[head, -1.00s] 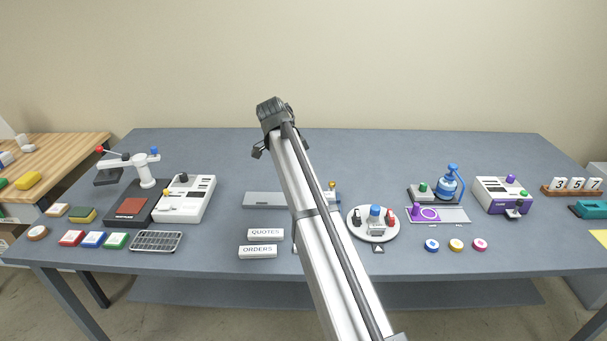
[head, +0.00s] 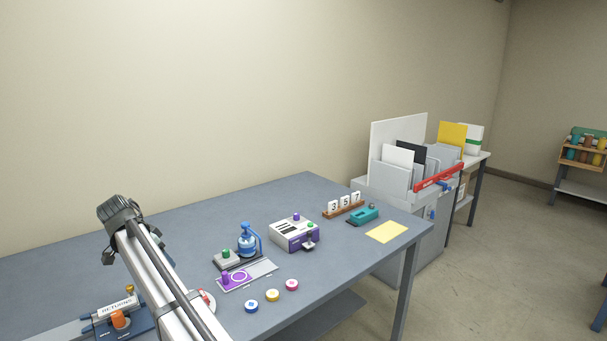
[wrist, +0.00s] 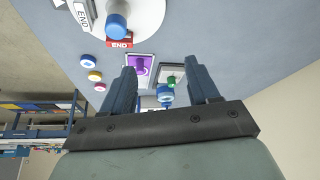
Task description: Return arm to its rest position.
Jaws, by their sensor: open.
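My arm (head: 165,285) rises from the bottom of the head view, left of centre, with its far end raised above the blue-grey table (head: 310,195). The jaws are not clearly seen there. In the wrist view my gripper (wrist: 160,70) shows two dark fingers spread apart, with nothing held between them. Beyond the fingers are the purple plate (wrist: 139,70) and a blue bottle-like device (wrist: 166,94), both apart from the fingers.
On the table stand a blue pump device (head: 247,240), a white and purple box (head: 294,234), a number rack (head: 344,208), a teal stapler-like tool (head: 363,215) and a yellow sheet (head: 387,232). Three round buttons (head: 272,295) lie near the front edge. A folder rack (head: 391,177) stands beyond the right end.

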